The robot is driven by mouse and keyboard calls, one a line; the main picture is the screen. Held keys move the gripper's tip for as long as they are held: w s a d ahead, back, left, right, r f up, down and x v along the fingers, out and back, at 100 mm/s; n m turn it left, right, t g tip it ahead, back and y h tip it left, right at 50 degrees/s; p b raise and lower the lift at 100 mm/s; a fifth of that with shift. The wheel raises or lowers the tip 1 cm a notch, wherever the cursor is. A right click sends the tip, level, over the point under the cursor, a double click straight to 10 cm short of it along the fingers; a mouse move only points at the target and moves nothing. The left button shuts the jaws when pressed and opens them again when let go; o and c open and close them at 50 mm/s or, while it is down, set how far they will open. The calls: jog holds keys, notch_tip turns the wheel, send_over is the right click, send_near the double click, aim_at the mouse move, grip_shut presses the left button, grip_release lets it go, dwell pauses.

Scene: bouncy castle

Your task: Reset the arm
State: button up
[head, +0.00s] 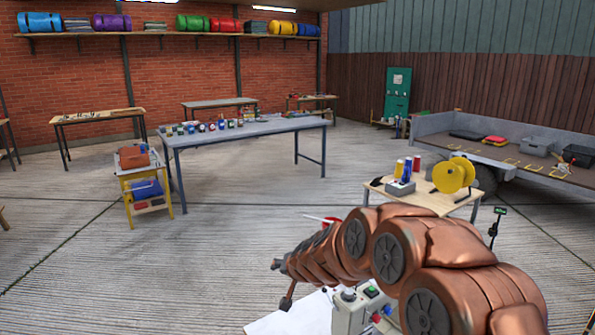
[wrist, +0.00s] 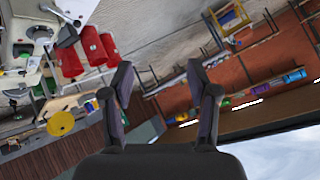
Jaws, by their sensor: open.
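My copper-coloured arm (head: 400,255) reaches from the lower right of the head view toward the middle. Its far end is dark and small there, and the fingers are hard to make out. In the wrist view my gripper (wrist: 160,78) shows two dark fingers standing well apart, with nothing between them. The wrist view is tilted: the brick wall and shelf lie at the right, and part of the sky shows at the lower right. The gripper touches nothing that I can see.
Below my arm stands a grey machine with buttons (head: 349,312). Behind it is a small table (head: 425,197) with a yellow reel (head: 453,176). A long grey table (head: 245,130) and a yellow cart (head: 130,190) stand further back. The floor at left is clear. Red rolls (wrist: 93,46) show in the wrist view.

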jog(key=s+d+r+n+g+y, duration=0.1)
jog(key=s+d+r+g, duration=0.1)
jog(key=s, duration=0.7)
jog(key=s+d+r+n+g, duration=0.2)
jog(key=s, duration=0.8)
jog(key=s+d+g+h, duration=0.1)
jog(key=s+d, duration=0.4)
jog(key=s, duration=0.5)
jog(key=s+d+g+h, duration=0.2)
jog(key=s+d, duration=0.4)
jog(key=s, duration=0.4)
jog(key=s+d+f+g+h, duration=0.1)
jog(key=s+d+g, duration=0.2)
jog(key=s+d, duration=0.3)
jog(key=s, duration=0.4)
jog(key=shift+s+m+g+h, duration=0.25)
jog(key=shift+m+g+h, duration=0.05)
jog(key=shift+m+g, duration=0.1)
